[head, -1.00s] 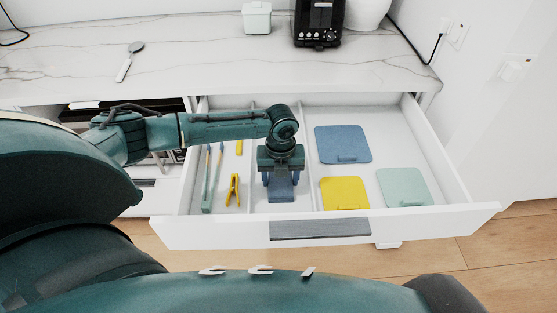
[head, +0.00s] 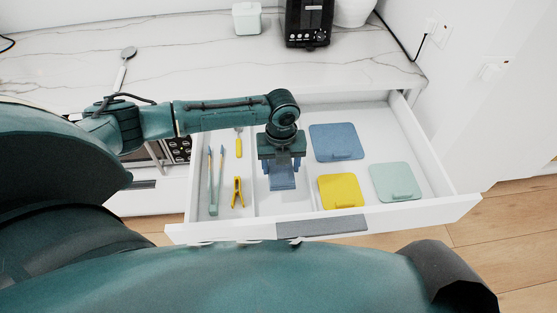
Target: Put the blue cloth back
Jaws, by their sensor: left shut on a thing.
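My left gripper (head: 281,158) points down into the middle compartment of the open white drawer (head: 430,212). It is shut on a blue piece, seemingly the blue cloth (head: 282,180), which shows just below the fingers. The gripper hides the cloth's upper part. I cannot tell whether the cloth touches the drawer floor. A flat blue square with a raised tab (head: 336,140) lies in the right compartment, apart from the gripper. My right gripper is not in view.
A yellow square (head: 341,189) and a mint square (head: 394,180) lie in the right compartment. The left compartment holds tongs (head: 215,185), a yellow clip (head: 237,192) and a yellow-handled tool (head: 239,147). A spoon (head: 124,68) lies on the marble counter (head: 190,60).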

